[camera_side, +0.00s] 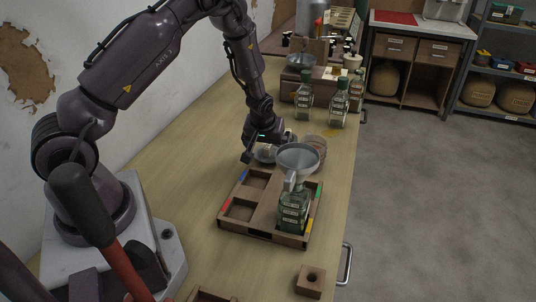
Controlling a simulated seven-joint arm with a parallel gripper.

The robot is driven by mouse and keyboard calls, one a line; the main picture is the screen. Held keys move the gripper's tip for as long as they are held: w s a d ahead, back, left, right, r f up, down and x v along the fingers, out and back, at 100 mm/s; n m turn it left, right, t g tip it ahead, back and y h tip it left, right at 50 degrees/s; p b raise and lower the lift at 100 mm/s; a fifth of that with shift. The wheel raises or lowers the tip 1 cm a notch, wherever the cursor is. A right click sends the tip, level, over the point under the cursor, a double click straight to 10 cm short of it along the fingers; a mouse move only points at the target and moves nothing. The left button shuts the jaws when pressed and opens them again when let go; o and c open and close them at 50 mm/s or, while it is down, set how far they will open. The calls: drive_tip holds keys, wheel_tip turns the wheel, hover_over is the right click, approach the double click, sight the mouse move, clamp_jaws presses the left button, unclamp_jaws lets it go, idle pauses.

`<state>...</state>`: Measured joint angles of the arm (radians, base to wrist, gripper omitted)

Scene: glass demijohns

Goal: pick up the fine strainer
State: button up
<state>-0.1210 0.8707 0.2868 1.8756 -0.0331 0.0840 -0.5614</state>
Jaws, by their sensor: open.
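My gripper (264,143) points down over the bench just behind the wooden tray, with its jaws open. A round grey rim (265,157) shows right below it. This may be the fine strainer, but my gripper hides part of it, and I cannot tell whether they touch. A grey funnel (298,156) stands in front and to the right, its spout down at a green glass bottle (293,210) in the tray. A brownish round thing (318,144), perhaps another strainer, is partly hidden behind the funnel.
The wooden tray (232,226) has colour-marked compartments, some empty. Several glass bottles (339,105) stand farther back on the right. A metal bowl (300,61) sits beyond them. A small wooden block with a hole (310,281) lies near the front edge. The bench left of the tray is clear.

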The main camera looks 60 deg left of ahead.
sight(268, 145)
drive_tip(key=x, duration=0.3)
drive_tip(key=shift+w+f, duration=0.1)
drive_tip(key=shift+f, duration=0.05)
drive_tip(key=shift+c, duration=0.2)
drive_tip(key=c, duration=0.6)
